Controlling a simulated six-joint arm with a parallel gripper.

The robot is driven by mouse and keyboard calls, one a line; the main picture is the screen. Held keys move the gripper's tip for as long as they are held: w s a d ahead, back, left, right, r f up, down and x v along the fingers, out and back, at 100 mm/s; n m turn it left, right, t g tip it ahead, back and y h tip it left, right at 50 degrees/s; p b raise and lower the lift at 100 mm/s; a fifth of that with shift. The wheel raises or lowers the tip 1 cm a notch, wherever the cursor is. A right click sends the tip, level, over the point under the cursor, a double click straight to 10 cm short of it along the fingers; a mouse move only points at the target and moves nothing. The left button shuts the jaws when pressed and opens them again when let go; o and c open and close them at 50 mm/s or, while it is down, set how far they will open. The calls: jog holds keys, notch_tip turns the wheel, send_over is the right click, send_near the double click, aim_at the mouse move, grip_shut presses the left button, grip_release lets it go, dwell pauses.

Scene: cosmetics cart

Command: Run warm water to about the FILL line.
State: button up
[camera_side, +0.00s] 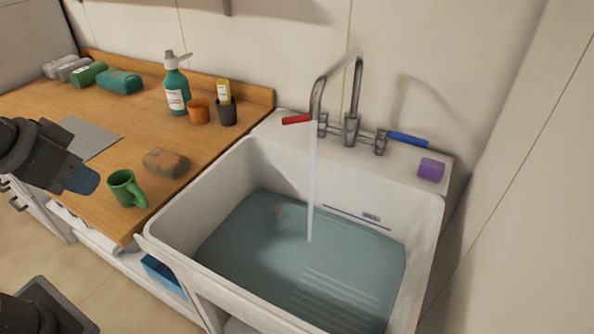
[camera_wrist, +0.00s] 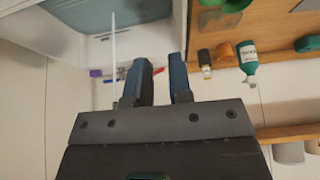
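The white sink (camera_side: 190,225) holds clear bluish water (camera_side: 270,255). A thin stream (camera_side: 311,185) falls from the chrome faucet (camera_side: 355,85) into it. A dark FILL line (camera_side: 345,213) with a small label runs along the sink's back wall, and the water surface lies slightly below it. The red tap handle (camera_side: 296,119) points left and the blue tap handle (camera_side: 408,139) points right. My gripper (camera_side: 82,180) is over the wooden counter, left of the sink and away from both handles. In the wrist view, my gripper's fingers (camera_wrist: 159,62) are apart with nothing between them.
A purple block (camera_side: 431,169) sits on the sink's right rim.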

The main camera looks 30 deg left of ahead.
jog(key=shift+m, duration=0.8)
jog(key=w+r, duration=0.1)
jog(key=w, duration=0.1)
jog(key=w+r, duration=0.1)
jog(key=w, duration=0.2)
jog(key=w+r, duration=0.1)
jog(key=w, duration=0.2)
jog(key=shift+w+d, duration=0.2)
jog(key=shift+d, duration=0.2)
grip_shut()
jog(key=w+d+m, duration=0.2)
jog(key=w+d, duration=0.1)
jog(key=w, duration=0.8)
jog(key=m+t+y, duration=0.1)
jog(key=m+t, duration=0.1)
jog(key=m, duration=0.2)
send_near(306, 118)
jog(key=s+d+r, duration=0.1)
jog(key=s+d, duration=0.1)
jog(key=s, duration=0.5)
jog(key=x, duration=0.4)
jog(key=a+x, duration=0.1)
jog(key=x, duration=0.2)
jog(key=w+a+r+x, duration=0.1)
jog(key=x, duration=0.3)
jog(key=shift+w+a+f, duration=0.1)
jog(key=shift+w+f, duration=0.1)
jog(key=shift+f, duration=0.05)
jog(key=shift+w+a, duration=0.3)
